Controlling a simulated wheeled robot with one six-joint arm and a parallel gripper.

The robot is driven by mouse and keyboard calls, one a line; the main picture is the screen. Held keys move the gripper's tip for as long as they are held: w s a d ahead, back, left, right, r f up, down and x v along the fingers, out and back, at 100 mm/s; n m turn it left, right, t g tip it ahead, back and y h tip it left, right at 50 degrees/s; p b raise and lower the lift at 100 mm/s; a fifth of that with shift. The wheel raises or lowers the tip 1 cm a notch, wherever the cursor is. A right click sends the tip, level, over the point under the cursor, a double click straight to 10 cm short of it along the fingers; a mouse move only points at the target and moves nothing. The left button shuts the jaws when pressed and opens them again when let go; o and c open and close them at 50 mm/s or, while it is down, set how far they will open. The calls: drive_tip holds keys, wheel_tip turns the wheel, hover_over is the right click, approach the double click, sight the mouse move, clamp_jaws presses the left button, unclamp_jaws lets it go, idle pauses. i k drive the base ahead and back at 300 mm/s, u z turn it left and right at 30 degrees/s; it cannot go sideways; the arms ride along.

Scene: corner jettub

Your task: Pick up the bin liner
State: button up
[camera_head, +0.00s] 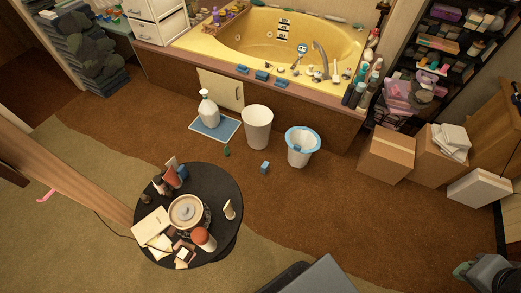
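A light blue bin liner (302,134) is folded over the rim of a whitish bin (299,157) on the brown carpet, in front of the tub. The bin stands upright, and the liner's lower part inside it is hard to make out. A grey part at the lower right corner looks like the end of my arm with my gripper (466,271), cut off by the picture edge. It is well apart from the liner, and its fingers are not clear enough to show open or shut.
A taller white bin (257,128) stands left of the lined bin. A small blue object (265,167) lies on the carpet nearby. A round black table (228,185) with clutter stands at left. Cardboard boxes (387,155) are at right.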

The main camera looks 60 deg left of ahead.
sight(302, 142)
drive_tip(key=u, duration=0.6)
drive_tip(key=i, duration=2.5)
drive_tip(key=u, duration=3.15)
